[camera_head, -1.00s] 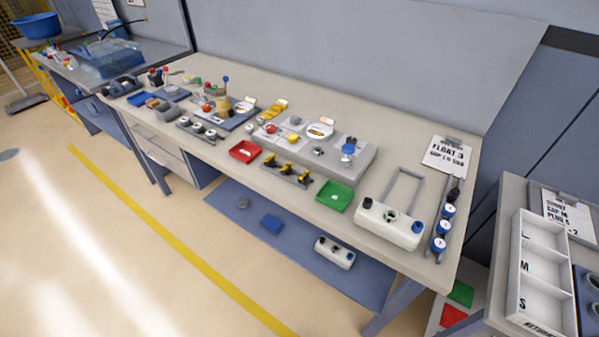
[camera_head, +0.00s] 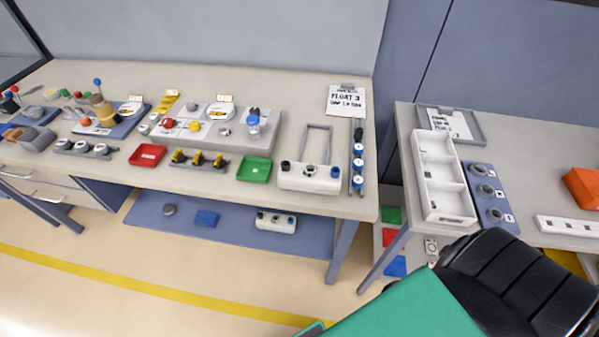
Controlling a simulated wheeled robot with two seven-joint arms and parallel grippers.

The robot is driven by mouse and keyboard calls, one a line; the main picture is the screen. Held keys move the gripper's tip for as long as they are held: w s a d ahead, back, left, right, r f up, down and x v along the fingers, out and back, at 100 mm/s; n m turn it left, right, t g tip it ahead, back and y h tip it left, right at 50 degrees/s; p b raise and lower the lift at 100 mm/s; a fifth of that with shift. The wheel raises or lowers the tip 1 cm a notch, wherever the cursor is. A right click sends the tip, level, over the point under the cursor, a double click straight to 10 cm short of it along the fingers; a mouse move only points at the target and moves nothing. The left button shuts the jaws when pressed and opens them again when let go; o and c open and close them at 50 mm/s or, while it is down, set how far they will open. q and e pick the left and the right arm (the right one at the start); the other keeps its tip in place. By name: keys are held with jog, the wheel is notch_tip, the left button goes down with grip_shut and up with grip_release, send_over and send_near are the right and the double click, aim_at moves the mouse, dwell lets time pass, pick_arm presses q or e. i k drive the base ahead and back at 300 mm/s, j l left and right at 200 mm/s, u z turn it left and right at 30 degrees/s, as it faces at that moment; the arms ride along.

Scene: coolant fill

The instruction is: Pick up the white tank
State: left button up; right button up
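A white tank (camera_head: 309,179) sits on the workbench at its front right edge. It is a long, low block with a black cap at its left end, a blue cap at its right end and a small dark fitting between them. A grey U-shaped frame (camera_head: 330,139) lies just behind it. A second, similar white tank (camera_head: 276,221) rests on the blue lower shelf under the bench. Neither my left nor my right gripper shows in the view, and nothing is seen touching either tank.
A green tray (camera_head: 254,169) is left of the upper tank. A rail with blue caps (camera_head: 357,164) is close on its right. A side table with a white L/M/S box (camera_head: 431,199) stands further right. Floor is clear in front of the bench.

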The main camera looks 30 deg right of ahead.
aim_at(294, 176)
jog(key=z, duration=1.15)
jog(key=k+j+z, duration=0.1)
jog(key=j+z, duration=0.25)
jog(key=z, duration=0.15)
jog(key=k+j+z, duration=0.2)
jog(key=z, duration=0.3)
jog(key=k+j+z, duration=0.25)
jog(key=z, duration=0.25)
jog(key=k+j+z, duration=0.2)
jog(key=z, duration=0.25)
jog(key=k, duration=0.05)
